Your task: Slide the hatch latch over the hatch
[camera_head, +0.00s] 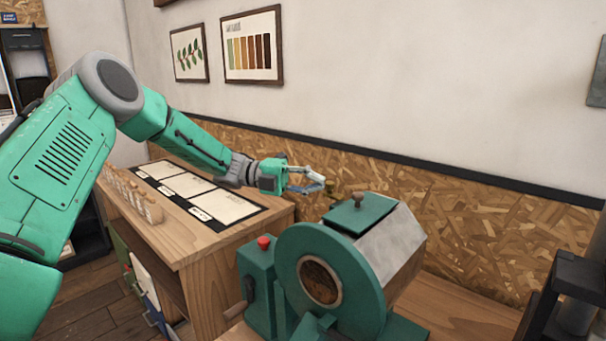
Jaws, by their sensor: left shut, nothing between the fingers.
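The green roaster (335,285) stands at the lower middle, with a round opening in its front. A flat green hatch (362,214) with a small brown knob (358,198) lies on its top. A small brownish-green piece behind the hatch, by my fingers, may be the latch; it is too small to tell. My left gripper (322,183) is shut and empty, just behind and left of the hatch's knob. I cannot tell whether its fingertips touch anything. My right gripper is not in view.
A wooden cabinet (222,247) with cards and a row of wooden holders stands left of the roaster. A red button (263,242) tops the green box at the roaster's left. Dark equipment (570,298) is at the lower right. The wall runs close behind.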

